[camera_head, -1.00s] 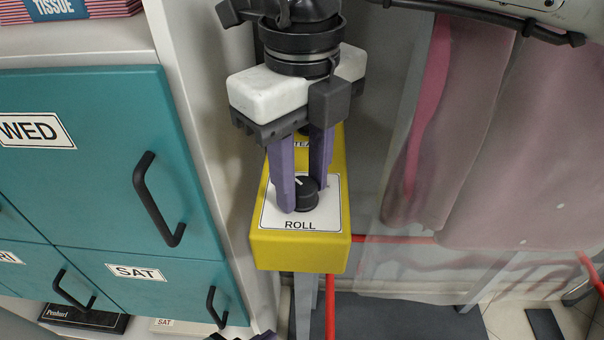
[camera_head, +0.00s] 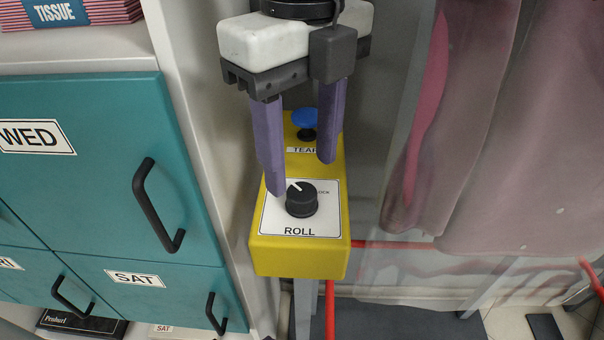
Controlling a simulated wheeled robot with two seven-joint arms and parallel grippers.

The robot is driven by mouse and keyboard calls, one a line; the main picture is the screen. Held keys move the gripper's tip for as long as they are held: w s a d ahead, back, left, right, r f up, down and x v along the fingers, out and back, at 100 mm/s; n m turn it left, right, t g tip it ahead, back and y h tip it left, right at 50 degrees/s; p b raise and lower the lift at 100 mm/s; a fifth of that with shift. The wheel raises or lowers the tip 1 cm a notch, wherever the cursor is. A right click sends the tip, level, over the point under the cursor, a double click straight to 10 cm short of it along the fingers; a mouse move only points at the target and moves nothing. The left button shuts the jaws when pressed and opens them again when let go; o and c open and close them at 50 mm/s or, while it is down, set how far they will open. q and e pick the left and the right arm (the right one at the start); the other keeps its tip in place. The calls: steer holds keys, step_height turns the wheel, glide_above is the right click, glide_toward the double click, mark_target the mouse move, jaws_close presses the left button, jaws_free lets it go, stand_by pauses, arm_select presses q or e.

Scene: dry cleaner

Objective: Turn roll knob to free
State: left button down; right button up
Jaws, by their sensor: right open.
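The black roll knob (camera_head: 302,199) sits on a white plate marked ROLL on the yellow control box (camera_head: 300,259). Its white pointer line points up and to the left. A LOCK-like label shows in part at the knob's upper right; no other position label is readable. My right gripper (camera_head: 302,178) is open, with its two purple fingers apart above and behind the knob, holding nothing. The left fingertip appears close to the knob's upper left; I cannot tell if it touches. My left gripper is not in view.
A blue button (camera_head: 304,118) marked TEAR stands behind the knob, between the fingers. Teal drawers (camera_head: 100,170) with black handles are at the left. Plastic-covered pink garments (camera_head: 480,130) hang at the right. A red rail (camera_head: 395,245) runs below them.

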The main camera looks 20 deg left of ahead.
mark_target(302, 191)
step_height(302, 191, up, 6)
steer(key=shift+f, duration=0.2)
stand_by(0.4)
